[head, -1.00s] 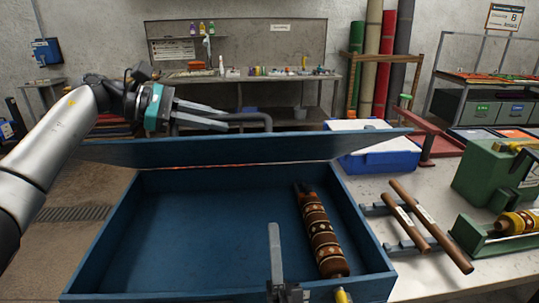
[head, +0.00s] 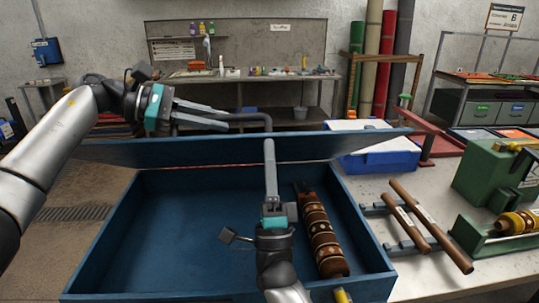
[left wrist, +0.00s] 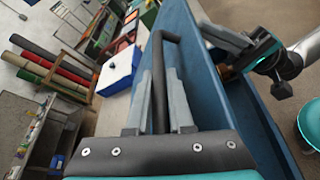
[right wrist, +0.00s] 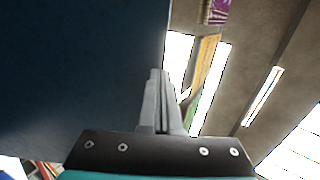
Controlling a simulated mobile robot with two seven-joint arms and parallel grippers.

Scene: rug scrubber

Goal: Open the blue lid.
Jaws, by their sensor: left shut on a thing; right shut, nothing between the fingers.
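The blue lid (head: 290,151) stands raised along the back edge of the blue box (head: 90,252), whose inside is open to view. A dark bent handle (head: 252,117) sticks out at the lid's top. My left gripper (head: 222,113) is shut on this handle, which shows between its fingers in the left wrist view (left wrist: 158,85). My right gripper (head: 269,145) is shut and empty, its fingers pointing up in front of the lid's inner face. In the right wrist view the lid (right wrist: 80,65) fills the left side beside the fingers; I cannot tell whether they touch.
A patterned wooden roller (head: 321,235) lies inside the box at the right. On the table to the right are a blue-and-white cooler (head: 380,160), brown rods (head: 432,225) on a grey rack, and a green machine (head: 490,175). A workbench stands at the back wall.

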